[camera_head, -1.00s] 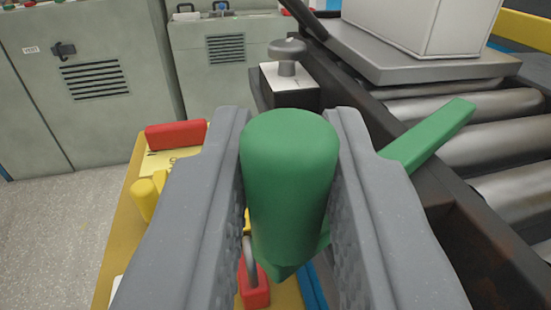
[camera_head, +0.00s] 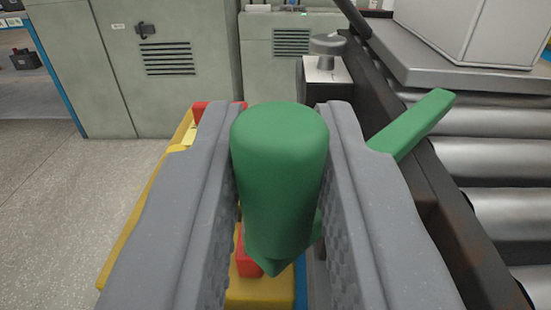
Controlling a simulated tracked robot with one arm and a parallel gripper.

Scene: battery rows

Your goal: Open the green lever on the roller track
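The green lever (camera_head: 280,175) has a thick rounded handle that stands between the two grey fingers of my gripper (camera_head: 280,180). The fingers lie close along both sides of the handle and look shut on it. A thinner green bar (camera_head: 412,124) shows to the right of my right finger and reaches over the dark side rail of the roller track (camera_head: 480,160). The joint between handle and bar is hidden behind the right finger.
A grey plate (camera_head: 470,82) with a white box (camera_head: 470,30) rests on the rollers. A grey knob on a block (camera_head: 327,70) stands beside the rail. A yellow tray (camera_head: 137,240) with red items lies below left.

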